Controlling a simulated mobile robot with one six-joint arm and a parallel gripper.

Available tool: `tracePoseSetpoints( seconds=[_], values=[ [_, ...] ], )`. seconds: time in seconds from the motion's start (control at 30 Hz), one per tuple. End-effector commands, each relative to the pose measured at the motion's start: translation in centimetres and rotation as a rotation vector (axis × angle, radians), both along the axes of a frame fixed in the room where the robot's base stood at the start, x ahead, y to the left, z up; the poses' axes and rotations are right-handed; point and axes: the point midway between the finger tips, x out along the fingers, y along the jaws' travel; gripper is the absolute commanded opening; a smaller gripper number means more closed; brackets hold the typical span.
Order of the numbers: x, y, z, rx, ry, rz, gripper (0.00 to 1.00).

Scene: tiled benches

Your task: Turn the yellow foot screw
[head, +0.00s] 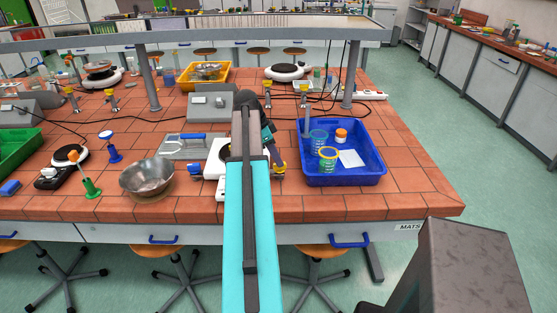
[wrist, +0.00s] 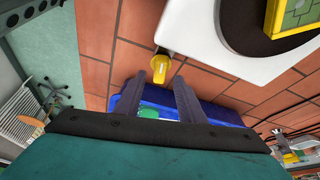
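The yellow foot screw (wrist: 162,66) projects from the rim of a white device (wrist: 200,35) in the wrist view. In the head view a yellow knob (head: 280,168) shows just right of my arm, at the same device (head: 214,160), which my arm largely hides. My gripper (wrist: 160,77) is open, with its two dark fingers apart. The screw's yellow end shows in the gap near the fingertips; I cannot tell whether either finger touches it.
A blue tray (head: 376,176) with cups and a jar stands to the right. A grey box (head: 208,103) stands behind. Tiles in front of the tray are clear.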

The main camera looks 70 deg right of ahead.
Motion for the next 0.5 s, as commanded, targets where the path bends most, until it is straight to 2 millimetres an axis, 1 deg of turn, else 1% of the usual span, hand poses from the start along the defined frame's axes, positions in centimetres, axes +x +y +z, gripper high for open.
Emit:
tracePoseSetpoints(
  seconds=[0.1, 0.3, 0.5],
  values=[
    [-0.4, -0.2, -1.1, 0.003, 0.001, -0.001, 0.36],
    [-0.8, -0.5, -2.4, 0.002, 0.001, -0.001, 0.36],
    [-0.9, -0.6, -2.8, 0.0, 0.0, 0.0, 0.36]
  ],
)
